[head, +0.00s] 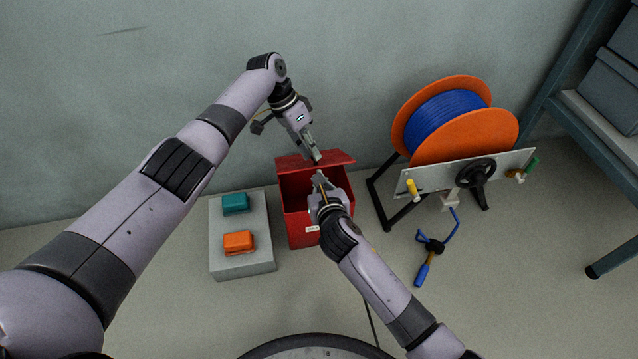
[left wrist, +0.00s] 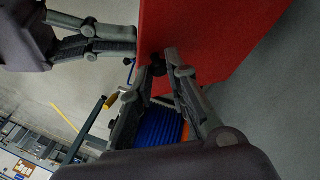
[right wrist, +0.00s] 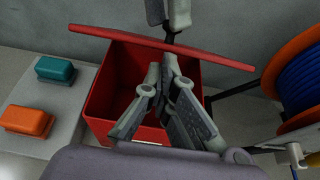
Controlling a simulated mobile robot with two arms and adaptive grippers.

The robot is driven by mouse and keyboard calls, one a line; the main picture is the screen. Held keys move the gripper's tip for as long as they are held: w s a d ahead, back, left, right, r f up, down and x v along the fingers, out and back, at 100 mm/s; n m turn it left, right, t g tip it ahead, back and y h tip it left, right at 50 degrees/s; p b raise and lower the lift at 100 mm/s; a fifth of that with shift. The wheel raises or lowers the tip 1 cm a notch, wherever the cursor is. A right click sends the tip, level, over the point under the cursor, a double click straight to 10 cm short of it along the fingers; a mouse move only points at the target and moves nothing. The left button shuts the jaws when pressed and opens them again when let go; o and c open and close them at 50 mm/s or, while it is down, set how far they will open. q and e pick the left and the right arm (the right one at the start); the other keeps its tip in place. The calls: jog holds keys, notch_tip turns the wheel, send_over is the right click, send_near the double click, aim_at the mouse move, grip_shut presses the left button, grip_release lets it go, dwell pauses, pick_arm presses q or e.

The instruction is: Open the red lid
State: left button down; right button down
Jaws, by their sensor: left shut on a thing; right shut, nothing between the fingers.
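The red lid (head: 337,158) stands raised at the back of the red box (head: 297,232), whose inside shows. In the right wrist view the lid (right wrist: 215,58) is seen almost edge-on above the open box (right wrist: 110,95). My left gripper (head: 315,156) is at the lid. In the left wrist view its fingertips (left wrist: 160,60) are closed around a small dark knob against the red lid (left wrist: 200,35). My right gripper (head: 320,178) is shut and empty over the box opening. Its fingertips (right wrist: 163,70) appear apart from the lid in the right wrist view.
A grey block with a teal button (head: 235,203) and an orange button (head: 239,242) lies left of the box. An orange reel with blue cable (head: 455,120) stands close on the right. A blue-handled tool (head: 428,258) lies on the floor. A shelf (head: 590,130) is far right.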

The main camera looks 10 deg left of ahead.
pick_arm(q)
jog(key=shift+a+f, duration=0.25)
jog(key=shift+f, duration=0.25)
pick_arm(e)
jog(key=shift+w+a+r, duration=0.1)
jog(key=shift+w+r, duration=0.15)
jog(key=shift+r, duration=0.2)
jog(key=shift+w+a+r, duration=0.1)
jog(key=shift+w+r, duration=0.1)
jog(key=shift+r, duration=0.25)
pick_arm(q)
jog(key=c, duration=1.5)
grip_release()
jog(key=shift+d, duration=0.2)
pick_arm(e)
jog(key=shift+w+d+f, duration=0.1)
jog(key=shift+f, duration=0.1)
jog(key=shift+f, duration=0.1)
